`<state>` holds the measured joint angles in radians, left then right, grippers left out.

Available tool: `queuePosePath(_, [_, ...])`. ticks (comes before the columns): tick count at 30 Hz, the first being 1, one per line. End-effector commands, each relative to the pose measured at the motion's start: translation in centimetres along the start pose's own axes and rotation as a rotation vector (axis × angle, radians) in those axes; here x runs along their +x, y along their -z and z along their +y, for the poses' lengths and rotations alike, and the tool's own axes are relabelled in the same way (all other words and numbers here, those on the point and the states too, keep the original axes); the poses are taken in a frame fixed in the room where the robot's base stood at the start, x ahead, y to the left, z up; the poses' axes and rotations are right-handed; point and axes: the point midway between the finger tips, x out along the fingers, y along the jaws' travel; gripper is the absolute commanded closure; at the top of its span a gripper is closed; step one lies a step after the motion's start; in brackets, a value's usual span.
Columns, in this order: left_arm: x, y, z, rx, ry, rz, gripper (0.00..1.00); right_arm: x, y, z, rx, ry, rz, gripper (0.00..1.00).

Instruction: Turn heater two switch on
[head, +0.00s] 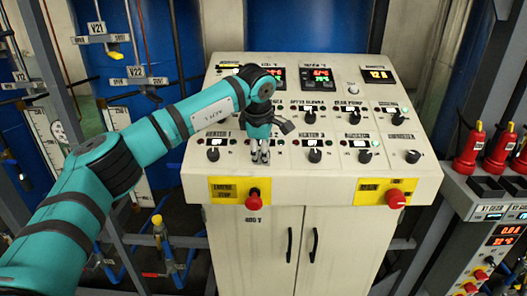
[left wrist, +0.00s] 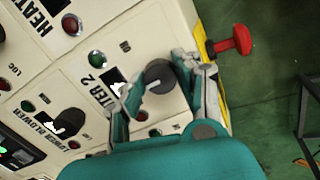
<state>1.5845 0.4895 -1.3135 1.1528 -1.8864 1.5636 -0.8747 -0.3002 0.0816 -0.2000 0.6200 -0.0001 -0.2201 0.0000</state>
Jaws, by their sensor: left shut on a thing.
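The control panel (head: 325,185) is a sloped off-white console with rows of black knobs. My left gripper (head: 261,157) is over its lower row and hides the heater two switch in the head view. In the left wrist view the heater two switch (left wrist: 160,74), a round black knob with a pale pointer mark, sits between the fingers of my left gripper (left wrist: 165,90), beside the partly covered "HEATER 2" label (left wrist: 98,90). The gripper is shut on this knob. A green lamp (left wrist: 97,59) and a red lamp (left wrist: 141,115) are close to it; neither looks clearly lit. My right gripper is in neither view.
Neighbouring knobs (head: 213,154) and (head: 314,155) flank the gripper closely. A red emergency button (head: 254,199) on a yellow plate is just below it, and another red button (head: 395,199) is at the lower right. Red-handled devices (head: 469,150) stand farther right.

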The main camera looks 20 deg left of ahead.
Motion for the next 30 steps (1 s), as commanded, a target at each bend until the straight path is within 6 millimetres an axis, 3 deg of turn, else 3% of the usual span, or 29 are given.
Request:
queuePosePath(11, [-0.1,0.0,0.1,0.135,0.012,0.006,0.99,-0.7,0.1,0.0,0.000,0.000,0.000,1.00])
queuePosePath(30, [-0.2,-0.1,0.2,0.713,0.055,0.027,0.99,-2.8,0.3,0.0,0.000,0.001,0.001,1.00])
